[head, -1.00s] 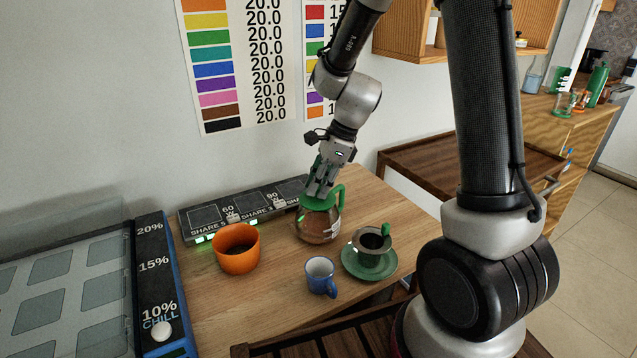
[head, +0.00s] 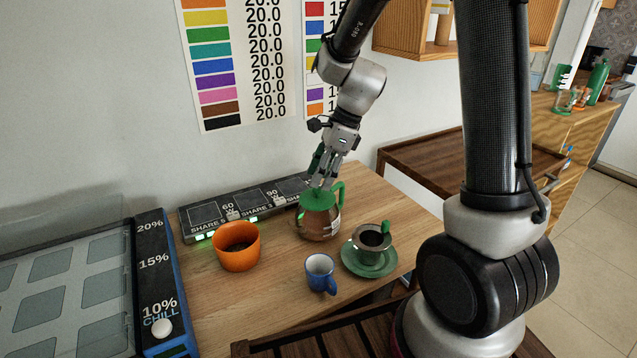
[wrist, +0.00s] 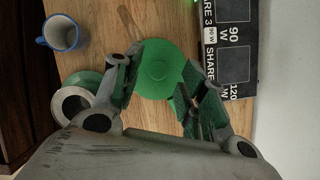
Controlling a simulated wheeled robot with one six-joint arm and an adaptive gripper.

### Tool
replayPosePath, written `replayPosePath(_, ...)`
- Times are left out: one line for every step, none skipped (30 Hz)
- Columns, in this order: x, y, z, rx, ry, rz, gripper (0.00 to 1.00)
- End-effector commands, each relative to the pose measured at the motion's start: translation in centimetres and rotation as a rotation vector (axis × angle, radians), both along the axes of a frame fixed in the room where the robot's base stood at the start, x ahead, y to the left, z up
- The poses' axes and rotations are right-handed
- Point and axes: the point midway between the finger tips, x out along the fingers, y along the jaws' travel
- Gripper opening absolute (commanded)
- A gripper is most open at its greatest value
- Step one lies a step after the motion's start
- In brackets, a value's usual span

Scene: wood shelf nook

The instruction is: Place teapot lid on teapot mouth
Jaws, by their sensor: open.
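The teapot (head: 320,224) has a brown glassy body and a green handle and stands on the wooden table. The green teapot lid (head: 318,199) sits on top over the teapot's mouth and looks about level. In the wrist view the round lid (wrist: 160,69) lies between and just beyond the fingers and hides the mouth and most of the pot. My gripper (head: 325,182) is directly above the lid, fingers pointing down. In the wrist view my gripper (wrist: 160,88) is open, with its fingers spread to either side of the lid.
An orange pot (head: 237,248) stands left of the teapot. A blue mug (head: 320,275) is in front, and a dripper cup on a green saucer (head: 370,262) is at right. A black scale strip (head: 245,212) runs behind along the wall. A blue-edged case (head: 158,290) is at left.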

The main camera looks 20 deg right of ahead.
Motion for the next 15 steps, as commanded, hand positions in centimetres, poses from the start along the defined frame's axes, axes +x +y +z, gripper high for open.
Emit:
replayPosePath(0.0,-0.5,1.2,0.0,-0.006,-0.002,0.42)
replayPosePath(0.0,-0.8,1.9,0.001,-0.006,-0.004,0.42)
replayPosePath(-0.1,-1.2,2.8,0.0,-0.006,-0.002,0.42)
replayPosePath(-0.1,-1.4,3.5,0.0,-0.006,-0.002,0.42)
replayPosePath(-0.2,-1.7,4.2,0.0,-0.005,-0.003,0.42)
replayPosePath(-0.2,-2.1,5.0,0.0,-0.005,-0.003,0.42)
replayPosePath(-0.3,-2.3,5.6,-0.001,-0.005,-0.002,0.42)
replayPosePath(-0.3,-2.5,6.1,0.0,-0.005,-0.002,0.42)
replayPosePath(-0.4,-2.8,6.8,0.0,-0.004,-0.003,0.42)
replayPosePath(-0.4,-3.0,7.3,-0.001,-0.003,-0.002,0.42)
replayPosePath(-0.4,-3.2,7.7,-0.001,-0.004,-0.003,0.42)
replayPosePath(-0.5,-3.4,8.2,0.0,-0.002,-0.003,0.42)
replayPosePath(-0.5,-3.5,8.5,0.0,-0.001,-0.003,0.42)
replayPosePath(-0.5,-3.6,8.7,-0.001,-0.001,-0.003,0.42)
replayPosePath(-0.5,-3.7,9.0,-0.001,-0.001,-0.002,0.42)
